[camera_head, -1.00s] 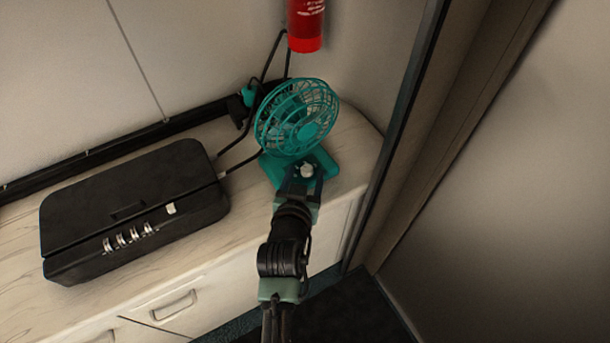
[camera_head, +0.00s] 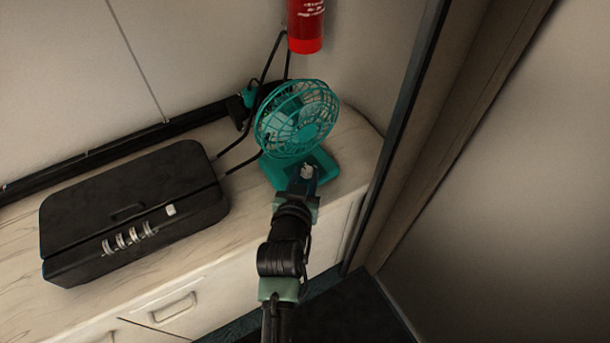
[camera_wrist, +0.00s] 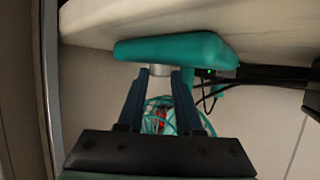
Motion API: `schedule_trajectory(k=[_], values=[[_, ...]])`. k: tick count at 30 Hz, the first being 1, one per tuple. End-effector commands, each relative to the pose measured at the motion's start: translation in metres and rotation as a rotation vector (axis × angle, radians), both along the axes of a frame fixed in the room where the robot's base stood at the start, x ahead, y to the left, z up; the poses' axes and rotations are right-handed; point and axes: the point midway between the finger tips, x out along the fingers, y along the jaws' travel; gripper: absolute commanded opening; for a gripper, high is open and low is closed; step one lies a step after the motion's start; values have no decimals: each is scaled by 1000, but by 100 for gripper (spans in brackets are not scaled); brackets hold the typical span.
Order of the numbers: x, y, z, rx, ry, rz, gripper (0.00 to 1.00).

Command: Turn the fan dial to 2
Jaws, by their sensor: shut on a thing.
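The teal fan (camera_head: 296,120) stands on the countertop, its round cage above a flat teal base (camera_head: 320,163). A small pale dial (camera_head: 307,171) sits on the base. My gripper (camera_head: 303,179) reaches it from the front. In the wrist view the fan base (camera_wrist: 175,48) shows at the top, with the silver dial (camera_wrist: 162,70) between the two blue fingertips of my gripper (camera_wrist: 165,76). The fingers are shut on the dial. The fan cage (camera_wrist: 165,118) shows behind them. Dial numbers cannot be read, and the fingers hide part of the dial.
A black case (camera_head: 130,215) with number wheels lies on the countertop (camera_head: 232,205) to the left. Black cables run from the fan to the wall. A red cylinder (camera_head: 306,28) hangs above the fan. A dark upright frame edge (camera_head: 400,120) stands close on the right.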

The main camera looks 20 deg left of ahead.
Motion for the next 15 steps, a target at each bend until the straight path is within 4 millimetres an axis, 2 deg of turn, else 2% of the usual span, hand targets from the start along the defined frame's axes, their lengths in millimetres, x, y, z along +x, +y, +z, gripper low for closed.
schedule_trajectory(k=[8, 15], values=[[0, 3, -4, -2, -2, -63, 0], [0, 7, -5, 1, -6, -187, 0]])
